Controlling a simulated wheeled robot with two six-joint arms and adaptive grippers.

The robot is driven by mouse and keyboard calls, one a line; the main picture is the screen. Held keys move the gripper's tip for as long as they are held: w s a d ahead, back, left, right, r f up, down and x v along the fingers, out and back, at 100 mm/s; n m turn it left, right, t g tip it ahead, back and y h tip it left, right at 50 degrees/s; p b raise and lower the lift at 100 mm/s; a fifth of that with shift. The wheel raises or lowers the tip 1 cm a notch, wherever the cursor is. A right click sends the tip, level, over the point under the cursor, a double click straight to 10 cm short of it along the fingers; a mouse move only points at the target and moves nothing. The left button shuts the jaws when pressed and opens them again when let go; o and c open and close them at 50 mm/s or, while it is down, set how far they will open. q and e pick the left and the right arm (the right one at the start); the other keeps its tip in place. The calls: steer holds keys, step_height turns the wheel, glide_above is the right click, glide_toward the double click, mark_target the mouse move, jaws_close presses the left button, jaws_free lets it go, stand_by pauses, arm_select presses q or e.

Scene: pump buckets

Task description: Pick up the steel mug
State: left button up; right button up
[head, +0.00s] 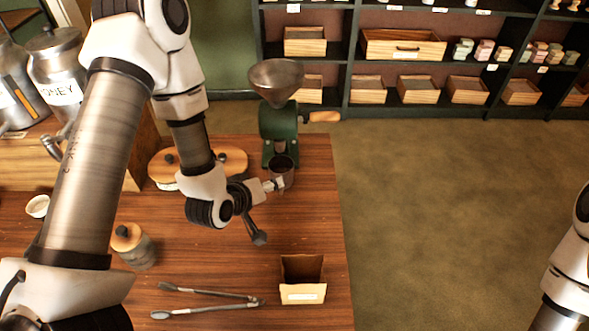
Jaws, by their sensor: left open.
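The steel mug (281,174) stands below the green grinder's outlet, near the table's right edge, and looks dark inside. My left gripper (265,212) is open with nothing between its fingers. It is in front of the mug and a little to its left. Its upper finger overlaps the mug's lower left side in the picture; I cannot tell whether it touches. The other finger points down toward the tabletop. My right gripper is out of view; only part of my right arm shows at the right edge.
The green grinder (279,125) stands behind the mug. A wooden-lidded container (233,160) is to the left. Tongs (207,303), a paper box (303,285) and a lidded jar (134,247) occupy the front of the wooden table (321,222).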

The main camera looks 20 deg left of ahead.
arm_select(q)
steer(key=shift+d+p, duration=0.25)
steer(key=shift+p, duration=0.05)
steer(key=shift+w+a+f, duration=0.1)
steer(key=shift+w+f, duration=0.1)
steer(key=shift+w, duration=0.15)
steer(key=x, duration=0.2)
steer(key=p+x, duration=0.1)
steer(key=x, duration=0.2)
steer(key=shift+w+a+f+p, duration=0.15)
steer(key=shift+w+a+p, duration=0.15)
steer(key=shift+s, duration=0.25)
steer(key=shift+c, duration=0.6)
steer(key=c, duration=0.5)
jaws_close()
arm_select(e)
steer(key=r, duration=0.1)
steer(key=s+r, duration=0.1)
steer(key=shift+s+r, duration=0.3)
